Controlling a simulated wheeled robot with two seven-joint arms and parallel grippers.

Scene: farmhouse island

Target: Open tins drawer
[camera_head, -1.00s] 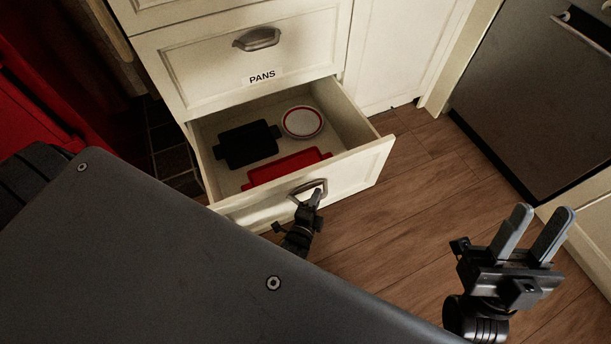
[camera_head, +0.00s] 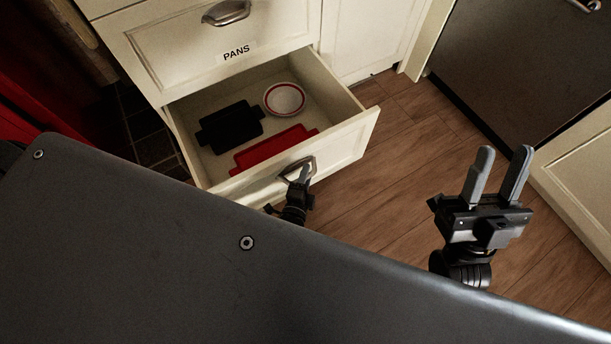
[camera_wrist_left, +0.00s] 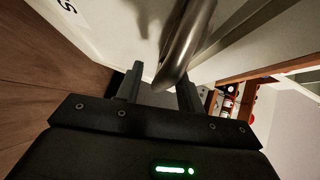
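A cream drawer (camera_head: 335,150) below the one labelled PANS stands pulled out. Its front label is hidden in the head view; only part of some lettering shows in the left wrist view. Its curved metal handle (camera_head: 298,167) is on the front face. My left gripper (camera_head: 304,172) is at this handle. In the left wrist view, the handle (camera_wrist_left: 184,52) reaches between the two spread fingers (camera_wrist_left: 160,88), close to the right finger with a gap to the left one. My right gripper (camera_head: 502,155) is open and empty above the floor at right.
Inside the drawer lie a black tin (camera_head: 230,126), a red tin (camera_head: 275,150) and a white red-rimmed dish (camera_head: 284,99). The PANS drawer (camera_head: 180,55) above is shut. Wooden floor (camera_head: 400,160) is clear at right, before a dark appliance (camera_head: 530,70).

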